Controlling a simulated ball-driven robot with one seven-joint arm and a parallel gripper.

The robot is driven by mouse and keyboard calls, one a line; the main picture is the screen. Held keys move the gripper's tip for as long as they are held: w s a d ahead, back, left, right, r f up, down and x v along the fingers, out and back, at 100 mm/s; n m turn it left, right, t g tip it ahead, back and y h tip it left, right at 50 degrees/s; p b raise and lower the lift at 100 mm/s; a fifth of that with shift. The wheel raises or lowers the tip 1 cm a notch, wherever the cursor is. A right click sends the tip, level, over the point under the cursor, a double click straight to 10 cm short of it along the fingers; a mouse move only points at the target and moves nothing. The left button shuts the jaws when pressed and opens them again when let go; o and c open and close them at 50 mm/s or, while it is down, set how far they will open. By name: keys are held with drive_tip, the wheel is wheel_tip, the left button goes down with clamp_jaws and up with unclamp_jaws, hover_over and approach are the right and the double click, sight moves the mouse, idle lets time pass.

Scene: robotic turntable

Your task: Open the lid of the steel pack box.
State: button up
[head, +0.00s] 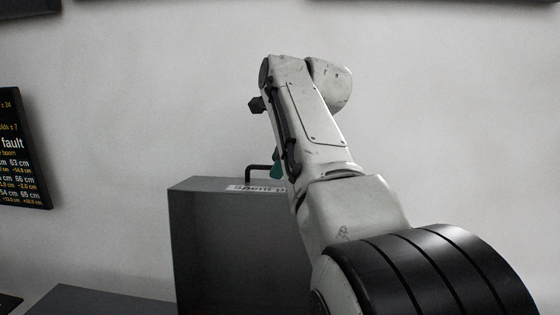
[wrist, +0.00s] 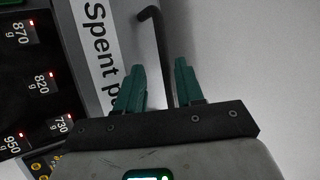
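The steel pack box (head: 235,245) is a grey box at centre in the head view, with its lid down. A white label (head: 255,188) lies on its top; in the wrist view the label (wrist: 100,45) reads "Spent p". A black bent-bar handle (head: 258,168) rises from the top. My gripper (head: 277,164) is over the top, at the handle's right end. In the wrist view my gripper (wrist: 159,66) has its two green fingers apart, and the handle bar (wrist: 155,40) runs between them. I cannot tell whether either finger touches the bar. My arm hides the box's right side.
A black display board (head: 22,150) hangs at the left. A lower grey surface (head: 100,302) is at the bottom left. In the wrist view a dark panel (wrist: 30,100) with gram readings lies left of the label.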

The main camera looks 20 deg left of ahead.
drive_tip(key=b+v, duration=0.4)
drive_tip(key=v, duration=0.6)
drive_tip(key=shift+d+r, duration=0.25)
drive_tip(key=shift+r, duration=0.05)
drive_tip(key=shift+s, duration=0.15)
